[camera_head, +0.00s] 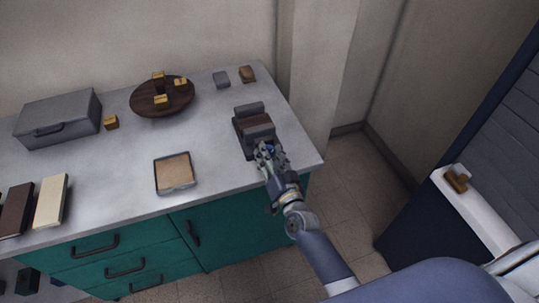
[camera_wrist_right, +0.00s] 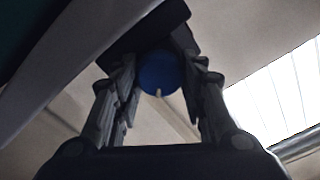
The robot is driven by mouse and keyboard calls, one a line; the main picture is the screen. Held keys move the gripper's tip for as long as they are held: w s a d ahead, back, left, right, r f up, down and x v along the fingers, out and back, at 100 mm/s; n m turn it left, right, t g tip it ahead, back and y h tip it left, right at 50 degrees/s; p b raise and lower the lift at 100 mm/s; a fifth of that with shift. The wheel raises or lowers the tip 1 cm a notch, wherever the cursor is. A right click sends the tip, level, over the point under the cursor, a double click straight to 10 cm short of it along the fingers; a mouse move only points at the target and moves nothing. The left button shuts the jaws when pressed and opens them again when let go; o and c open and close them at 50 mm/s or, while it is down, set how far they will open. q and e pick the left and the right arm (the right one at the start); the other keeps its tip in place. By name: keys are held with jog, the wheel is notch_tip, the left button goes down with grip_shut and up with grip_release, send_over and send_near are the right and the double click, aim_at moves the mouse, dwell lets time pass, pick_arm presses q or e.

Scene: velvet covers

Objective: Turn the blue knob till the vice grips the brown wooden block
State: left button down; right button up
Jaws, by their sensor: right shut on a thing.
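The vice (camera_head: 250,143) is dark grey and stands near the right end of the worktop. The brown wooden block (camera_head: 254,121) sits between its jaws; I cannot tell whether both jaws touch it. The blue knob (camera_wrist_right: 158,73) is at the near side of the vice, round, with a small pale mark at its lower edge. My right gripper (camera_head: 265,152) reaches the knob from the front. In the right wrist view its fingers (camera_wrist_right: 160,85) stand on either side of the knob and are shut on it. My left gripper is in neither view.
A grey worktop (camera_head: 110,184) with green drawers carries a grey case (camera_head: 59,118), a round dark wooden stand (camera_head: 147,101) with yellow pieces, and a framed tan tray (camera_head: 174,173). Two small blocks lie behind the vice. The worktop between tray and vice is clear.

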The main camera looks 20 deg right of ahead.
jog(key=m, duration=0.3)
jog(key=shift+m, duration=0.3)
jog(key=shift+d+m+b, duration=0.1)
jog(key=shift+m+b, duration=0.45)
jog(key=shift+m, duration=1.35)
jog(key=o, duration=1.1)
jog(key=shift+c, duration=0.2)
jog(key=shift+f, duration=0.1)
